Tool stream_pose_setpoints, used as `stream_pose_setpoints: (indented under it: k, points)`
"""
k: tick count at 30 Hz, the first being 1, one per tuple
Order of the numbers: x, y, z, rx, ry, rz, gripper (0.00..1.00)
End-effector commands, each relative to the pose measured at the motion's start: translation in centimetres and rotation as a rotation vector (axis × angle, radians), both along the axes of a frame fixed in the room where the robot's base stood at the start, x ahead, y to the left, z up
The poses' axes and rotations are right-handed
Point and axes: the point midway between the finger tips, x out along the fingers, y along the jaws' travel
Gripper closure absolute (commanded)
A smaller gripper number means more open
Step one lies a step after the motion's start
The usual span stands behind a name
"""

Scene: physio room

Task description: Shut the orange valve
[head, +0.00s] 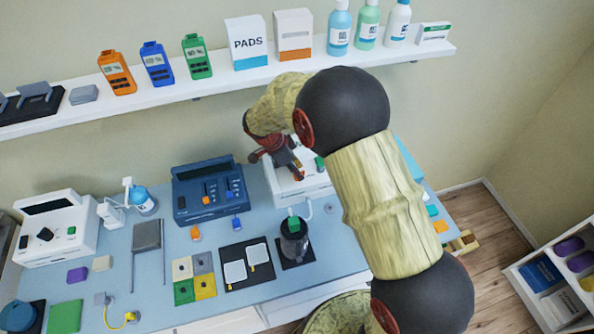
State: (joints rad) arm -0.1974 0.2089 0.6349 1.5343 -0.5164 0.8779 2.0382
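My gripper (285,166) is at the end of my arm, above the white device (318,186) at the back right of the table. Its fingers are small, dark and partly turned away, so I cannot tell whether they are apart or touching anything. No orange valve can be made out for certain. A small orange piece (195,232) hangs at the front of the blue device (203,181), left of my gripper, beside a blue piece (236,223). The blue device also has small orange marks on its face. My arm hides part of the white device and the table's right side.
A dark cup (294,239) with a green top stands in front of the white device. Pads on a black mat (261,267) and coloured squares (184,291) lie left of it. A wall shelf (184,93) with boxes and bottles runs behind my arm.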

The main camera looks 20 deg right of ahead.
Motion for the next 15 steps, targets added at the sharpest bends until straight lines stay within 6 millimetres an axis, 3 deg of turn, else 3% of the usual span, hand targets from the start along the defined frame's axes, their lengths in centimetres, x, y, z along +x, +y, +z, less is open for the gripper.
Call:
stream_pose_setpoints:
  k: [10,15]
  points:
    - [0.0,-0.22,-0.48,0.0,0.0,0.0,0.74]
    - [0.0,-0.22,-0.47,0.0,0.0,0.0,0.84]
